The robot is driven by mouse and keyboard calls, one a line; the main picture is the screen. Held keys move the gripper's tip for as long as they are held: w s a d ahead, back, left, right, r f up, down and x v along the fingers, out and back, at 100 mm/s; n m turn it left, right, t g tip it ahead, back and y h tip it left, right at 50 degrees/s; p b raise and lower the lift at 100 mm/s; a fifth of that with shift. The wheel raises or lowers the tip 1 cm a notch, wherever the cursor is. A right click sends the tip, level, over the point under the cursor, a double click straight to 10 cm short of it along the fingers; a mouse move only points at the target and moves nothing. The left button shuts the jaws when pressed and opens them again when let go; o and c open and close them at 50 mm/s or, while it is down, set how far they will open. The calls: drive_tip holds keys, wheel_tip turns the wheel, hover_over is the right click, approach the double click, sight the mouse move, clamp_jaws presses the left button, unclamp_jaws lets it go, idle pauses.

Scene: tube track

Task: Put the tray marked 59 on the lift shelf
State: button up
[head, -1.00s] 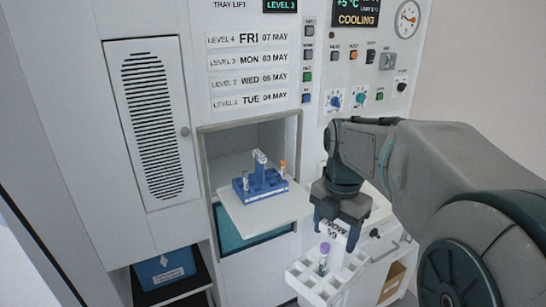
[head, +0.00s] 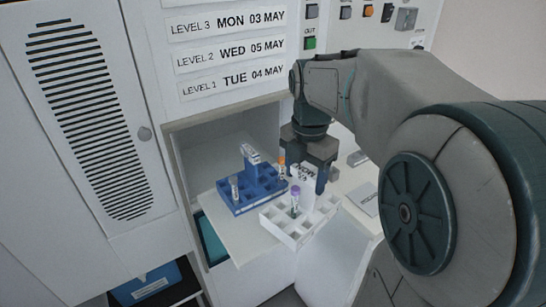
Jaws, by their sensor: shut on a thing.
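The lift shelf (head: 222,217) is a white plate sticking out of an open bay in the cabinet. A blue tray (head: 249,195) stands on it with a few capped tubes and an upright label tab. My gripper (head: 308,178) is shut on the upright tab of a white tray (head: 285,234), whose compartments hold a purple-capped tube (head: 295,202). The white tray is at the right front part of the shelf, close beside the blue tray. I cannot tell whether it touches the shelf or hangs just above it. The number on its tab is largely hidden by my gripper.
Level and date labels (head: 233,52) and small buttons (head: 310,43) are on the panel above the bay. A vented door (head: 90,120) with a round knob is at the left. A blue box (head: 150,285) sits low on a dark shelf. Free shelf surface shows at the front left.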

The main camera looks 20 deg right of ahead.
sight(277, 201)
drive_tip(key=shift+w+a+f+m+b, duration=0.3)
drive_tip(key=shift+w+a+m+b, duration=0.15)
drive_tip(key=shift+a, duration=0.4)
drive_tip(key=shift+w+a+f+m+b, duration=0.3)
drive_tip(key=shift+w+a+b, duration=0.25)
drive_tip(key=shift+a, duration=0.3)
drive_tip(key=shift+w+a+f+m+b, duration=0.25)
drive_tip(key=shift+w+a+m+b, duration=0.25)
drive_tip(key=shift+a, duration=0.35)
drive_tip(key=shift+f, duration=0.2)
drive_tip(key=shift+f, duration=0.3)
drive_tip(key=shift+f+b, duration=0.35)
drive_tip(key=o, duration=1.2)
drive_tip(key=shift+c, duration=0.2)
wheel_tip(277, 201, up, 14)
drive_tip(key=shift+p, duration=0.35)
